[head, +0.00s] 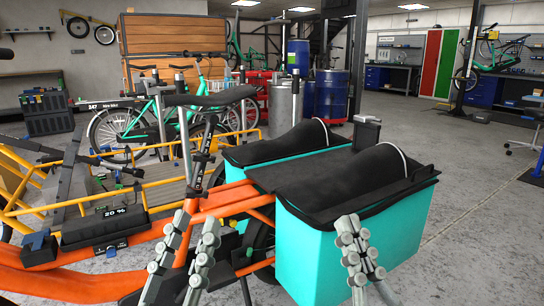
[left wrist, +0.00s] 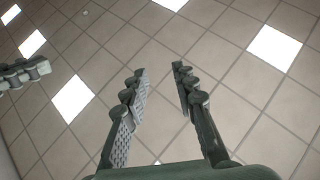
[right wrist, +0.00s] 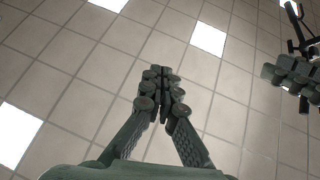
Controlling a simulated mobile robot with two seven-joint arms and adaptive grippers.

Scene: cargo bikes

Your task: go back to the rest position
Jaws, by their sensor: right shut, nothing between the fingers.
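My left gripper (head: 195,220) is raised in front of the orange cargo bike (head: 150,242) in the head view, its two fingers apart with nothing between them. In the left wrist view its fingertips (left wrist: 160,70) stand open against the ceiling. My right gripper (head: 350,222) is raised in front of the near turquoise bag (head: 310,240) in the head view. In the right wrist view its fingertips (right wrist: 163,68) meet, with nothing held. Whether either gripper touches the bike or bag cannot be told.
A black cover (head: 340,182) tops the near bag. A black saddle (head: 212,97) stands above the bike. A green bicycle (head: 120,125), blue barrels (head: 331,95) and a wooden crate (head: 160,38) stand behind. The grey floor (head: 470,200) at right is open.

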